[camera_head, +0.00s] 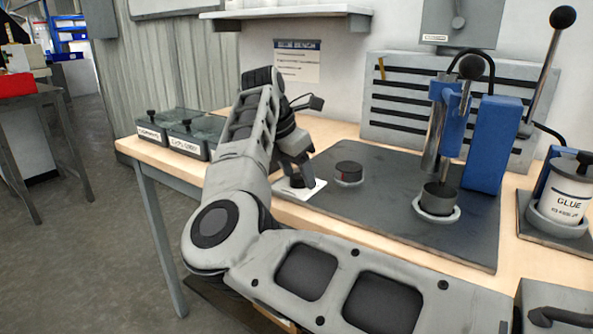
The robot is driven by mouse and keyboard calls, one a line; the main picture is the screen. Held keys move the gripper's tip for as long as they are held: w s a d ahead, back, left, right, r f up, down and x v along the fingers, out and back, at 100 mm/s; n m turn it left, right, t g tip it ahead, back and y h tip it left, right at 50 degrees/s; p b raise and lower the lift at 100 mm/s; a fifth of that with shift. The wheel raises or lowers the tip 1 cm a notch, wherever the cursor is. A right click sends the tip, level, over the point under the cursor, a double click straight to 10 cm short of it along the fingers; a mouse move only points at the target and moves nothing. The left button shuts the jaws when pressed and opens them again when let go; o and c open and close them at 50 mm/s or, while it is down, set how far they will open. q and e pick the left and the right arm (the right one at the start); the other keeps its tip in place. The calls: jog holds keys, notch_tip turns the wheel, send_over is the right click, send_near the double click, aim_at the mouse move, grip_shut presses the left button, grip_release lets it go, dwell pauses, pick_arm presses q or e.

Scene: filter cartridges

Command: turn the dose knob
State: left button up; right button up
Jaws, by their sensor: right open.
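A small dark round piece, which looks like the dose knob (297,182), sits on a white square plate (313,190) at the left edge of the dark mat. My right gripper (296,172) points down right over it, fingers apart. The fingers partly cover the knob, and I cannot tell whether they touch it. My right arm reaches in from the lower right, bends at the left and hides part of the table. My left gripper is not in view.
Lidded dark bins (185,132) stand at the table's left.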

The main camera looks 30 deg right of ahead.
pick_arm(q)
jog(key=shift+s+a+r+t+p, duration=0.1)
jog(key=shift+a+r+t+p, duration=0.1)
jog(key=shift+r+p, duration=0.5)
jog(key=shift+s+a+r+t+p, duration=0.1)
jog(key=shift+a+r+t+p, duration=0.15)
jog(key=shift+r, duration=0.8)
pick_arm(e)
jog(key=v, duration=1.6)
